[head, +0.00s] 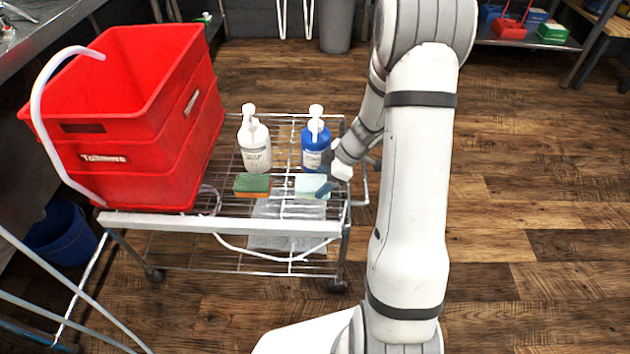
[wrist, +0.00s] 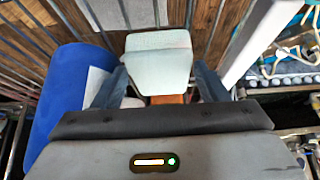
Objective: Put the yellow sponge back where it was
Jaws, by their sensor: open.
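A pale blue-green sponge (head: 312,185) lies on the wire cart, in front of the blue bottle. In the wrist view its pale top (wrist: 158,58) is straight ahead, with a strip of orange showing at its near end. I see no clearly yellow face on it. My gripper (wrist: 160,72) is open, with one dark finger on each side of the sponge's near part; I cannot tell whether they touch it. In the head view a dark fingertip shows at the sponge's right end. A second sponge (head: 252,184), green on top and orange below, lies to the left.
A white pump bottle (head: 255,150) and a blue pump bottle (head: 316,150) stand behind the sponges. Stacked red crates (head: 140,140) fill the cart's left side. A white rail (head: 215,222) runs along the near edge. A grey cloth (head: 285,232) lies on the lower shelf.

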